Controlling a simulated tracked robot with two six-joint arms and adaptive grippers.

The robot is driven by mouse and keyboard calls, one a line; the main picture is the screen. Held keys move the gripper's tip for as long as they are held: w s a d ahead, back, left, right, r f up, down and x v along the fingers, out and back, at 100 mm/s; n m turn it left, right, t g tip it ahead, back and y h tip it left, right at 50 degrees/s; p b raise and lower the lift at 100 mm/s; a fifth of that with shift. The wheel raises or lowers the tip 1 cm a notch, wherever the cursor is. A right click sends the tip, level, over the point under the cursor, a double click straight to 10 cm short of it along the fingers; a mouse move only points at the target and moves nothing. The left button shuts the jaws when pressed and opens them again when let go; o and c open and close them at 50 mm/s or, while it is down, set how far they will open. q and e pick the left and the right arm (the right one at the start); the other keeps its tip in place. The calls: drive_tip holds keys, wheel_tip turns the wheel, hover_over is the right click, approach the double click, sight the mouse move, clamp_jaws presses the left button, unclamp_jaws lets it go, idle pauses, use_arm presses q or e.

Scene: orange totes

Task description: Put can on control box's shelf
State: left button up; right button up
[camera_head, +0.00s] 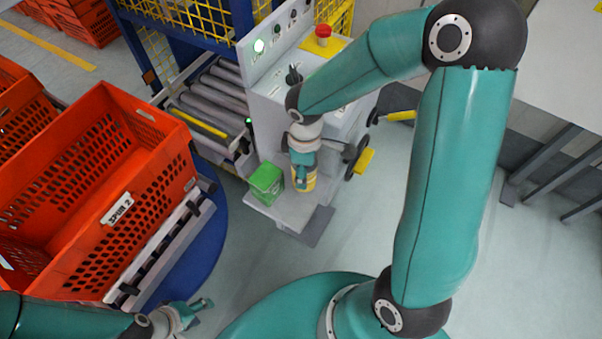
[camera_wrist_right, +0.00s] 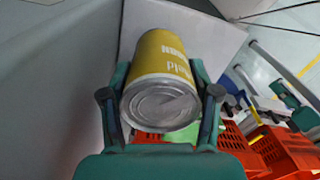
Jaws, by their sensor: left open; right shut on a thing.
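The yellow can (camera_head: 305,181) is at the control box's shelf (camera_head: 293,216), beside a green box (camera_head: 266,183). My right gripper (camera_head: 303,168) reaches down onto it from above and covers its upper part. In the right wrist view the can (camera_wrist_right: 163,57) shows yellow with a silver end, between both fingers of my right gripper (camera_wrist_right: 160,78), shut on it. I cannot tell whether its base touches the shelf. The control box (camera_head: 266,68) has a green light and a red button. My left gripper (camera_head: 190,312) is open and empty, low in the head view.
A large orange tote (camera_head: 122,185) stands at the left. A roller conveyor (camera_head: 215,100) lies between it and the control box. Black handles with yellow ends (camera_head: 364,161) stick out right of the shelf. A pale table (camera_head: 570,75) is at the right.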

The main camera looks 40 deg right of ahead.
drive_tip(key=shift+f, duration=0.8)
drive_tip(key=shift+f, duration=0.15)
drive_tip(key=o, duration=1.2)
drive_tip(key=shift+c, duration=0.2)
wheel_tip(320, 180, up, 12)
drive_tip(key=shift+r, duration=0.2)
